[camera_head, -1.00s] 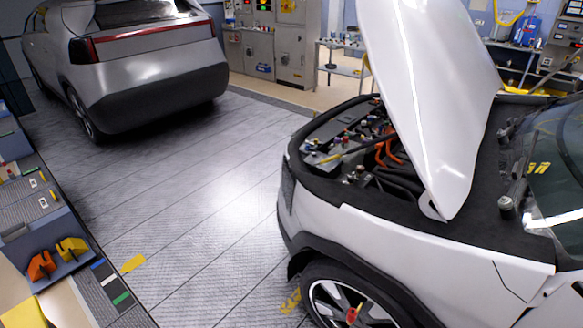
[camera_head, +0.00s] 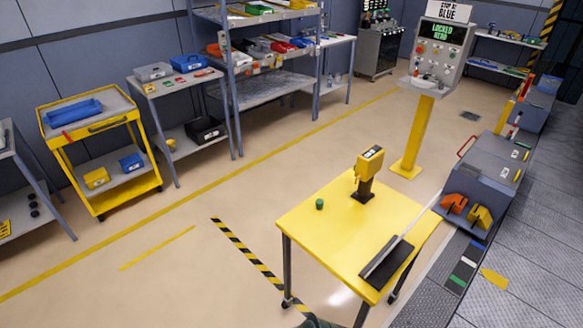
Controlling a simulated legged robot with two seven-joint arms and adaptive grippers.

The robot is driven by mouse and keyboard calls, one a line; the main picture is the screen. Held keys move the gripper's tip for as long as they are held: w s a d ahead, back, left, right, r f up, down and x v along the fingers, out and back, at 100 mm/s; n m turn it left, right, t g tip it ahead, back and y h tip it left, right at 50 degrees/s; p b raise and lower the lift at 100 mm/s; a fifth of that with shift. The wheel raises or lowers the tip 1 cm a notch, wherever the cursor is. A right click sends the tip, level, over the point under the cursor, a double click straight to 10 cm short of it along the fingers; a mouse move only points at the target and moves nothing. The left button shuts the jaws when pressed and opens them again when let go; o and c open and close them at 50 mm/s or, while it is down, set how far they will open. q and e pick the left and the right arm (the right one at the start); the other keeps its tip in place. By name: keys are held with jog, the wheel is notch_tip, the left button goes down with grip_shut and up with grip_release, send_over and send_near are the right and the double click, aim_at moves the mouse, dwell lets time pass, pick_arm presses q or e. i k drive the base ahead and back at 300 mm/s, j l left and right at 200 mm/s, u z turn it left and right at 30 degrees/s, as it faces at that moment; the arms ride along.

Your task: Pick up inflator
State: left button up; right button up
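A yellow handheld device with a small dark display on its top, which looks like the inflator (camera_head: 369,162), stands upright on a dark base on the yellow table (camera_head: 325,245). It is near the far edge of the tabletop. Neither of my grippers shows, and nothing touches the device.
A small green cylinder (camera_head: 320,204) and a black flat tray (camera_head: 388,262) share the tabletop. A yellow pedestal with a control panel (camera_head: 437,52) stands behind. A grey-blue cabinet (camera_head: 492,175) is at right. Shelves and a yellow cart (camera_head: 97,128) line the wall. Open floor lies left of the table.

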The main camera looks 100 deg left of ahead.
aim_at(369, 162)
jog(key=u, duration=2.65)
jog(key=i+j+z, duration=0.1)
jog(key=j+z, duration=0.15)
jog(key=z, duration=0.2)
jog(key=i+j+z, duration=0.1)
jog(key=j+z, duration=0.2)
jog(key=z, duration=0.2)
jog(key=j+z, duration=0.25)
jog(key=j, duration=1)
jog(key=j+z, duration=0.25)
jog(key=j, duration=1)
jog(key=k+j+u, duration=0.1)
jog(key=j, duration=0.6)
jog(key=j+u, duration=0.4)
jog(key=i+j+u, duration=0.2)
jog(key=j+u, duration=0.2)
jog(key=i+j+u, duration=0.15)
jog(key=i+j, duration=0.15)
jog(key=i+j+u, duration=0.15)
jog(key=i+j, duration=0.15)
jog(key=i, duration=0.2)
